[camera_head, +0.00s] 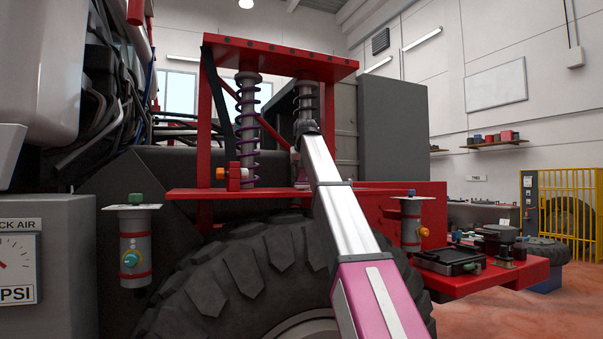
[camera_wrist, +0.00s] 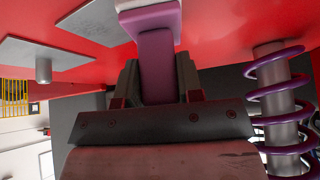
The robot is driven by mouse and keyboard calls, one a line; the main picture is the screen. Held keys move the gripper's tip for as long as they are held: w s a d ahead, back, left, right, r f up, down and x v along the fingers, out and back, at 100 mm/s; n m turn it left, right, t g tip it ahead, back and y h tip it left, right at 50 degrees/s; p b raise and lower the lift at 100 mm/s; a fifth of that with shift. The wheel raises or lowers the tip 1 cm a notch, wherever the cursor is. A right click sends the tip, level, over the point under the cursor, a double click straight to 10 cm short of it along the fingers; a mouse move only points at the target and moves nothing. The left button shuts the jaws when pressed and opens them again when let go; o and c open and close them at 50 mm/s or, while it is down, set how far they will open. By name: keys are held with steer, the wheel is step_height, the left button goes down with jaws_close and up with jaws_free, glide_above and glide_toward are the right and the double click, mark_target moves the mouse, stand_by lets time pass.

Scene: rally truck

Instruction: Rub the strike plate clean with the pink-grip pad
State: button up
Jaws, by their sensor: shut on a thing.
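My gripper (camera_wrist: 158,70) is shut on the pink-grip pad (camera_wrist: 158,60) in the wrist view. The purple-pink grip stands between the two dark fingers, and its pale grey head is at the top edge, partly cut off. The head is at or close to a red surface; I cannot tell whether it touches. A flat grey plate (camera_wrist: 93,20) lies on that surface just left of the pad and looks like the strike plate. A second grey plate (camera_wrist: 40,57) with a short round post is farther left. In the head view, my arm hides most of the gripper area.
A purple coil spring (camera_wrist: 280,105) stands close right of my gripper in the wrist view. In the head view, another view of a spring (camera_head: 248,130) shows left of my arm, between red beams. A large tyre (camera_head: 240,270) is below. A red side tray (camera_head: 490,278) is at right.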

steer(key=shift+w+d+f, duration=0.15)
steer(key=shift+w+d, duration=0.1)
steer(key=shift+d, duration=0.6)
steer(key=shift+w+d+f, duration=0.15)
steer(key=shift+w+d, duration=0.05)
steer(key=shift+d, duration=0.6)
jaws_close()
steer(key=shift+w+d+r, duration=0.1)
steer(key=shift+w+d, duration=0.25)
steer(key=shift+d, duration=0.65)
steer(key=shift+w+d+r, duration=0.1)
steer(key=shift+w+d, duration=0.25)
steer(key=shift+d, duration=0.7)
steer(key=shift+w+d+r, duration=0.1)
steer(key=shift+w+d, duration=0.25)
steer(key=shift+d, duration=0.65)
steer(key=shift+r, duration=0.1)
steer(key=shift+a+r, duration=0.1)
steer(key=shift+r, duration=2.85)
step_height(320, 180, up, 3)
